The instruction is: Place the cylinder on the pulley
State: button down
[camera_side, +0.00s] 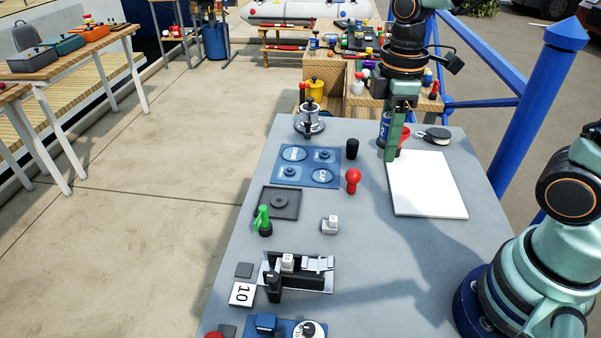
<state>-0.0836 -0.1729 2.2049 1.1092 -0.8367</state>
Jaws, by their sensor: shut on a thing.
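My gripper (391,154) points down over the far right part of the grey table, near the corner of a white board. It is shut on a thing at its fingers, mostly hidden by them. A blue cylinder (384,128) with a pale mark shows at the fingers; it seems to be the held thing. A red round thing (405,132) shows just behind the fingers. A flat black and pale round piece, which looks like the pulley (434,134), lies right of my gripper near the table's far edge, apart from it.
The white board (428,185) lies below right. A black cylinder (352,149) and red knob (353,179) stand left. Further left are a blue panel (309,167), silver winch (309,119) and green lever (263,219). A blue post (535,110) stands right of the table.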

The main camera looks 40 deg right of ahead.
jog(key=shift+r, duration=0.4)
jog(key=w+d+r+m, duration=0.4)
jog(key=w+d, duration=0.3)
jog(key=w, duration=0.1)
jog(key=m, duration=1)
send_over(438, 132)
notch_tip(438, 132, down, 20)
jog(key=shift+f, duration=0.2)
jog(key=shift+f, duration=0.1)
jog(key=shift+c, duration=2)
grip_release()
